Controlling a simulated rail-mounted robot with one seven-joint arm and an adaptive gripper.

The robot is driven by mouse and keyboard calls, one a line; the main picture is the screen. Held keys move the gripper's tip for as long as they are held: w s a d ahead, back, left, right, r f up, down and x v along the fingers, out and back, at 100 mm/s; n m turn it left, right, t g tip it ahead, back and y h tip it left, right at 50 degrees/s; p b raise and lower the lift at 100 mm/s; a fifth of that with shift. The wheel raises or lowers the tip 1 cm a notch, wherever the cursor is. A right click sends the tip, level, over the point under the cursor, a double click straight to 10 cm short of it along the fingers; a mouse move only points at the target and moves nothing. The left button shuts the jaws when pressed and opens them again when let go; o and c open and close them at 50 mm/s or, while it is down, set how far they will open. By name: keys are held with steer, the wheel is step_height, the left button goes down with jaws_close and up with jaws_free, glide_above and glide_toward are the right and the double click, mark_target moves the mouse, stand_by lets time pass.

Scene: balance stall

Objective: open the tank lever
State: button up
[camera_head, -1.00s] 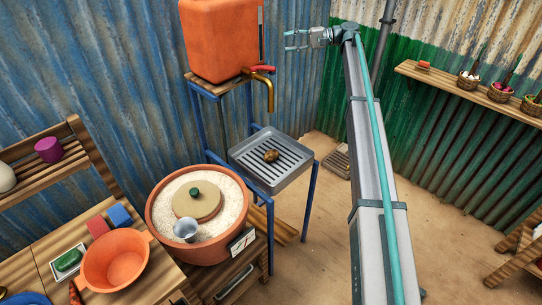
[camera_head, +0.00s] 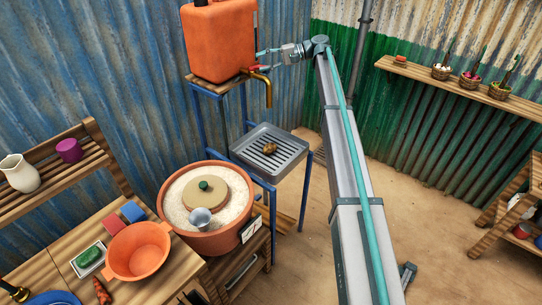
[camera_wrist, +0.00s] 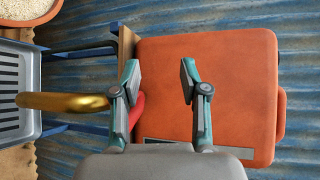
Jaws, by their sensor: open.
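The orange tank (camera_head: 218,42) stands on a raised wooden stand against the blue wall. A brass spout (camera_head: 267,90) comes out low on its right side, with the red lever (camera_head: 257,68) above it. My gripper (camera_head: 261,60) is open and empty beside the tank, close to the lever. In the wrist view, my gripper (camera_wrist: 160,76) has its fingers spread in front of the tank (camera_wrist: 235,95). The red lever (camera_wrist: 138,106) shows partly behind the left finger there, with the brass spout (camera_wrist: 65,101) to the left. Whether a finger touches the lever, I cannot tell.
The stand's blue posts are close by. Bare floor lies to the right.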

steer(key=s+d+f+h, duration=0.1)
steer(key=s+f+h, duration=0.1)
steer(key=s+f, duration=0.4)
steer(key=s+d+f+m+t+h, duration=0.1)
steer(key=s+f, duration=0.5)
steer(key=f, duration=0.7)
steer(key=s+d+f+h, duration=0.2)
steer(key=s+f+h, duration=0.1)
steer(key=s+f, duration=0.4)
step_height(320, 180, down, 3)
steer(key=shift+m+h, duration=0.3)
